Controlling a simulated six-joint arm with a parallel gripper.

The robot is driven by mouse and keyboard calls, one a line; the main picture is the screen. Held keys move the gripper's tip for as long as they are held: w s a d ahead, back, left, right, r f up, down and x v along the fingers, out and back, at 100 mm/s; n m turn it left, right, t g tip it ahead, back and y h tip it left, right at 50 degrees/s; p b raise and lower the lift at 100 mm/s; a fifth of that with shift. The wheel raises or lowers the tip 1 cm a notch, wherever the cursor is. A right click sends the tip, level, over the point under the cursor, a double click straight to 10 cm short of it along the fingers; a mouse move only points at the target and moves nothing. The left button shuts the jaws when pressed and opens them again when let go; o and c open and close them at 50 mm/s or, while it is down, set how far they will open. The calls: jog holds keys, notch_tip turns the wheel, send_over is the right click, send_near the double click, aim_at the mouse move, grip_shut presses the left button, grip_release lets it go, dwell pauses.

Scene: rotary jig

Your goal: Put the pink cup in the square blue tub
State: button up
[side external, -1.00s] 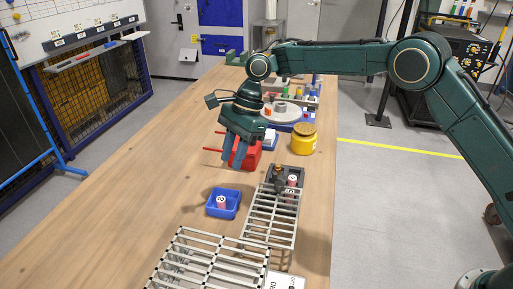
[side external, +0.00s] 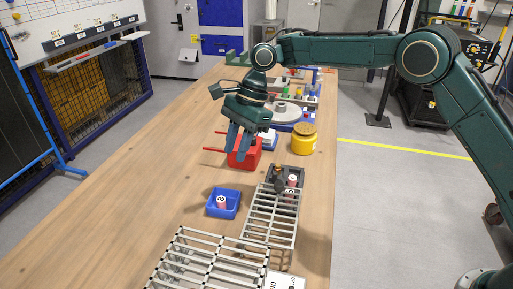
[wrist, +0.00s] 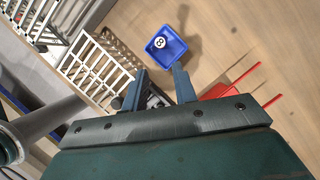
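The square blue tub (side external: 236,211) stands on the wooden table, and it also shows in the wrist view (wrist: 175,57). A small pink cup (side external: 221,202) with a dark-marked white top stands inside the tub; in the wrist view its round numbered top (wrist: 159,42) shows. My gripper (side external: 237,152) is above the table, beyond the tub and apart from it, near the red container. In the wrist view my gripper (wrist: 160,70) has its fingers spread with nothing between them. Another pinkish cup (side external: 291,181) is in a dark grey tray (side external: 300,172).
A red container (side external: 250,158) with two red handles stands beyond the tub. A yellow jar (side external: 304,139) and a round grey turntable (side external: 285,112) are farther back. Wire racks (side external: 270,217) stand to the right and front of the tub. The table left of the tub is clear.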

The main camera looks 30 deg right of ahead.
jog(key=s+d+r+n+t+h, duration=0.1)
jog(key=s+d+r+n+t, duration=0.45)
jog(key=s+d+r, duration=0.95)
jog(key=s+d+f+n+h, duration=0.1)
jog(key=s+d+n, duration=0.4)
jog(key=s, duration=0.5)
jog(key=s+d+f+n+h, duration=0.2)
jog(key=s+d+n, duration=0.3)
jog(key=s, duration=0.6)
jog(key=shift+d+f+t, duration=0.15)
jog(key=shift+f+t, duration=0.3)
jog(key=shift+f, duration=0.15)
